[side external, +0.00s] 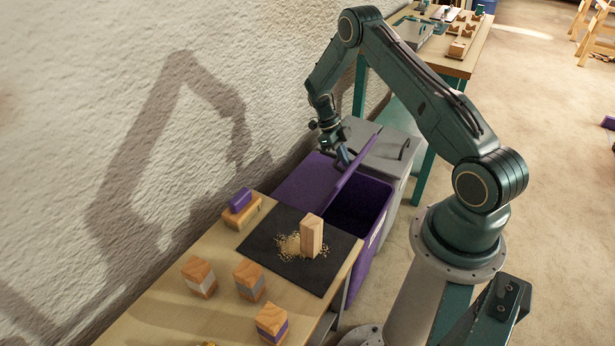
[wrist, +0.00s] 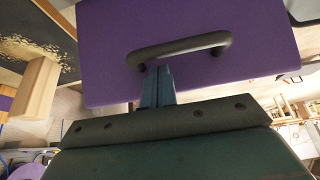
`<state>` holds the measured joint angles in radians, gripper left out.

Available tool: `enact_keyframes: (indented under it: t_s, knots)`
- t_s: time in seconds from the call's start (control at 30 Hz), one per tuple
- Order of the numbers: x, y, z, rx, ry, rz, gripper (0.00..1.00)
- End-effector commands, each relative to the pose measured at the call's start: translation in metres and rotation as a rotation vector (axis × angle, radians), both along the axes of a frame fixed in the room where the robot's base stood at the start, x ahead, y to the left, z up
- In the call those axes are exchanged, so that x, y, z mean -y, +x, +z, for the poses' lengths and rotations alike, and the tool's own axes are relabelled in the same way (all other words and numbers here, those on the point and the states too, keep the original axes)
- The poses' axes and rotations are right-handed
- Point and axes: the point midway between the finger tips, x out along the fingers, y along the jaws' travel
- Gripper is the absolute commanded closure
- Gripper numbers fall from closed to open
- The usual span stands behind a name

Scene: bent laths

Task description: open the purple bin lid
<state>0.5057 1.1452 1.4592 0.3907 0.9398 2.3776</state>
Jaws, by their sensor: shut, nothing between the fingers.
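The purple bin (side external: 372,235) stands beyond the end of the workbench. Its lid (side external: 357,166) is tilted up partway, and the dark inside of the bin shows below the raised edge. In the wrist view the lid (wrist: 200,85) fills the upper middle, with a dark curved handle (wrist: 180,48) on its face. My gripper (side external: 345,160) is at the lid near its raised edge. Its fingers (wrist: 157,70) are shut with nothing between them, their tips close to the handle bar. I cannot tell whether they touch the handle or the lid.
A grey bin (side external: 385,150) with a handle stands just behind the purple one. The wall is close on the left. The workbench (side external: 190,320) holds a dark mat (side external: 258,240) with an upright wooden block (side external: 311,237), sawdust and several other blocks. Open floor lies to the right.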

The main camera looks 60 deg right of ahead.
Motion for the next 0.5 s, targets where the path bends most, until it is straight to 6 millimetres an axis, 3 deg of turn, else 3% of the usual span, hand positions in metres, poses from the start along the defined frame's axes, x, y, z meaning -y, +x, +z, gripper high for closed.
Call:
enact_keyframes:
  t_s: [0.5]
  knots:
    - [0.000,-0.031,-0.008,0.160,0.000,-0.002,1.00]
